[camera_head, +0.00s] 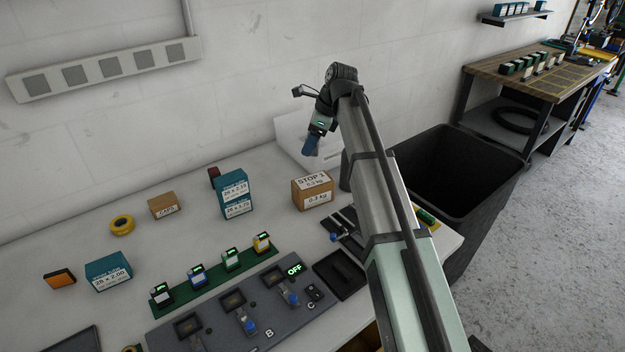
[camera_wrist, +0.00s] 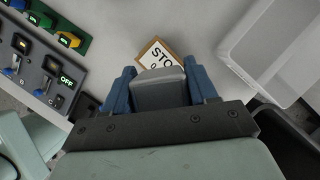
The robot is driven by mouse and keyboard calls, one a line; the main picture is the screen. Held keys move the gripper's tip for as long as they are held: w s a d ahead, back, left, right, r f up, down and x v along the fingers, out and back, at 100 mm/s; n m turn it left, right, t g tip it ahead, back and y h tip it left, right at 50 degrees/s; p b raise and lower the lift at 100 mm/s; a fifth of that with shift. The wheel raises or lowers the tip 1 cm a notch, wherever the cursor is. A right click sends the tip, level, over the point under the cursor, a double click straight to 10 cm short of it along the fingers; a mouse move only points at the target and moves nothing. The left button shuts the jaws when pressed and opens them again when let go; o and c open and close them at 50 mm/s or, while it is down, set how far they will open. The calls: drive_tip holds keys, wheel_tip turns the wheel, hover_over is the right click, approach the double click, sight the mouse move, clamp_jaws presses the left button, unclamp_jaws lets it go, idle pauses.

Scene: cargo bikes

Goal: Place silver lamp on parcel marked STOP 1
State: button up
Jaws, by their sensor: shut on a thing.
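The parcel (camera_head: 313,190) is a small brown box with white labels, standing on the bench. Its upper label starts with STOP; I cannot read the number surely. My gripper (camera_head: 310,146) is above and behind the parcel in the head view, blue fingers pointing down. In the wrist view my gripper (camera_wrist: 160,82) is shut on a grey, blocky thing, which seems to be the silver lamp (camera_wrist: 160,94). The lamp hides part of the parcel (camera_wrist: 157,50) beyond it. In the head view I cannot make out the lamp. It appears held clear of the parcel.
Teal boxes (camera_head: 233,194) stand left of the parcel. In front are a green strip (camera_head: 217,275) of small devices and a grey switch panel (camera_head: 245,315). A white bin (camera_head: 292,135) stands behind, a black bin (camera_head: 440,175) at right. My arm hides some bench.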

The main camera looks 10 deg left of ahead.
drive_tip(key=shift+f, duration=5.05)
drive_tip(key=shift+f, duration=0.1)
drive_tip(key=o, duration=1.1)
drive_tip(key=v, duration=1.2)
